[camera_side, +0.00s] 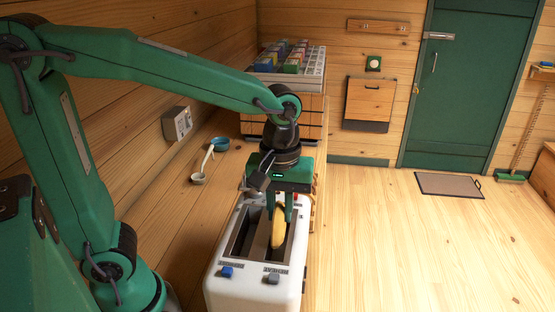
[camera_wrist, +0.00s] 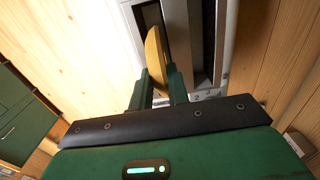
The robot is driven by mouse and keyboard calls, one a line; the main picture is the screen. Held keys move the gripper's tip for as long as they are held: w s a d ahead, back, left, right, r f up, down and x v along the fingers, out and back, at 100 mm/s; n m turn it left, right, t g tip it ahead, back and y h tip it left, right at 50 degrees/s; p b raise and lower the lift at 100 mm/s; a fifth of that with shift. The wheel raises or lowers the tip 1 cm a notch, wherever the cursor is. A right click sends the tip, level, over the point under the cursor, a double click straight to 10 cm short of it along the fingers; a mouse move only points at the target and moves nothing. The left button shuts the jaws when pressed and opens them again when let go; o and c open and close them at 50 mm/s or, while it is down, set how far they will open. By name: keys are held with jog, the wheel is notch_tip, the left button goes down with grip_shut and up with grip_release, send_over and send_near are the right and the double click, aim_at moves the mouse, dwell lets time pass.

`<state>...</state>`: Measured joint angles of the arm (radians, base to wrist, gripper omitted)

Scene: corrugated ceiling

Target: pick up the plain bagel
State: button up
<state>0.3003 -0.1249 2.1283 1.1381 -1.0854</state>
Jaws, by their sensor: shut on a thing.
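The plain bagel (camera_side: 279,228) is a tan, rounded piece seen nearly edge-on at the right-hand slot of a white toaster (camera_side: 225,280). My gripper (camera_side: 280,212) points down over the toaster and is shut on the bagel. In the wrist view the bagel (camera_wrist: 155,52) stands upright between the two green fingers (camera_wrist: 161,85), over a dark slot. I cannot tell how far its lower part sits in the slot. The other slot looks empty.
The toaster has a blue lever (camera_side: 227,272) and a grey lever (camera_side: 273,278) at its front. Open floor lies right.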

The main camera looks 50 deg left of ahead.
jog(key=shift+s+d+r, duration=0.15)
jog(key=shift+r, duration=0.4)
jog(key=shift+s+d+r, duration=0.1)
jog(key=shift+r, duration=0.45)
jog(key=s+d+r, duration=0.6)
jog(key=s+d, duration=0.1)
jog(key=s, duration=0.1)
jog(key=shift+s+d+r, duration=0.15)
jog(key=shift+r, duration=0.1)
